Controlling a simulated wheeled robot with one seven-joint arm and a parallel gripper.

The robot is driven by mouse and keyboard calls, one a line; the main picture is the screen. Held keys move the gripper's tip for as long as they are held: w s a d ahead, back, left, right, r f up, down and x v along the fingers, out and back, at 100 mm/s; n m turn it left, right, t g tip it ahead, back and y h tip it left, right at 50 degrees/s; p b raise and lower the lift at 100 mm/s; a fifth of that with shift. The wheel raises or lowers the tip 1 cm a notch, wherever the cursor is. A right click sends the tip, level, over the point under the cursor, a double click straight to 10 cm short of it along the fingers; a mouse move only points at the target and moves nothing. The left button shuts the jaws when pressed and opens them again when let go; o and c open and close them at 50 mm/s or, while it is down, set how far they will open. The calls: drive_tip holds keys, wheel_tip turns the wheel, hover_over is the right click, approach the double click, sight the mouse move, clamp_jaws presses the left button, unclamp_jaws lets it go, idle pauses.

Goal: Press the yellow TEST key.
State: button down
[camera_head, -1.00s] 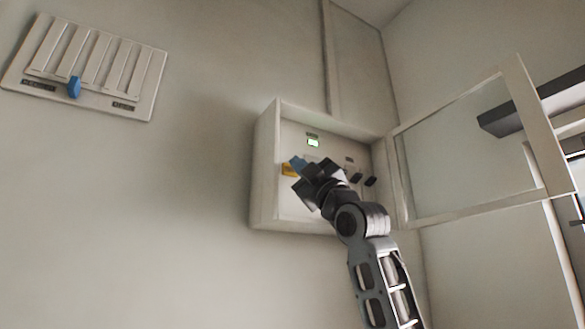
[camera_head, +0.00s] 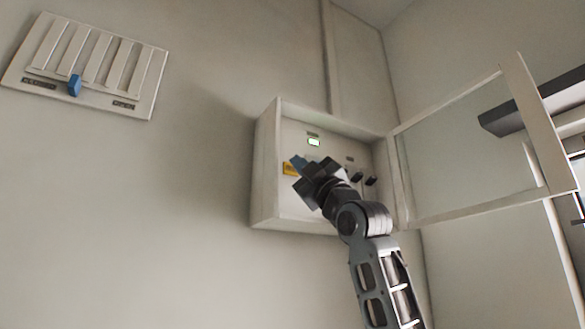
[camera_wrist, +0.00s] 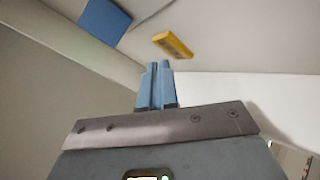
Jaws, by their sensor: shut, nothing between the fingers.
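The yellow key (camera_head: 290,168) is on the panel inside the open wall box (camera_head: 264,170), partly hidden by my gripper in the head view. In the wrist view the yellow key (camera_wrist: 173,45) shows whole, just beyond and slightly right of my fingertips. My gripper (camera_head: 298,162) is inside the box opening, beside the key in the head view. In the wrist view its blue fingers (camera_wrist: 157,70) are together with nothing between them. A gap shows between the tips and the key there. I cannot read any lettering on the key.
The glazed door (camera_head: 470,150) stands open to the right. A slotted panel with a blue slider (camera_head: 74,86) hangs at upper left.

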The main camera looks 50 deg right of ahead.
drive_tip(key=shift+a+f, duration=0.15)
drive_tip(key=shift+f, duration=0.6)
drive_tip(key=shift+s+a+r+b, duration=0.15)
drive_tip(key=shift+s+a+b, duration=0.1)
drive_tip(key=shift+s, duration=0.75)
drive_tip(key=shift+s+a+r+b, duration=0.15)
drive_tip(key=shift+s+b, duration=0.1)
drive_tip(key=shift+s, duration=0.75)
